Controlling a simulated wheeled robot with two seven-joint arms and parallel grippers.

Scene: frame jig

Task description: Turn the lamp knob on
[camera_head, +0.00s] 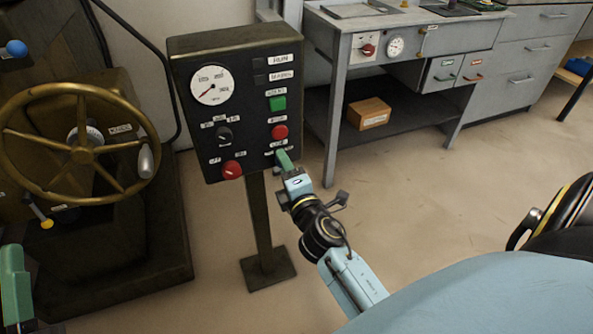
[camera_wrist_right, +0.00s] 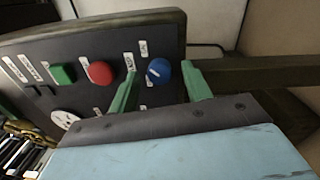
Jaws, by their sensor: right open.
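The lamp knob is a round blue knob (camera_wrist_right: 158,72) with a white mark, on the dark face of a control panel (camera_head: 246,125). It shows in the right wrist view and is hidden behind my gripper in the head view. My right gripper (camera_head: 283,158) is at the panel's lower right corner. In the right wrist view my right gripper (camera_wrist_right: 160,76) is open, with one green finger on each side of the knob. I cannot tell whether the fingers touch it. A green part of my left gripper (camera_head: 15,285) shows at the left edge, mostly out of frame.
The panel also has a green button (camera_head: 277,103), a red button (camera_head: 280,132), a black knob (camera_head: 223,135), a red knob (camera_head: 231,170) and a gauge (camera_head: 212,85). A brass handwheel (camera_head: 77,144) stands left. A grey workbench (camera_head: 400,85) stands behind right. The floor between is clear.

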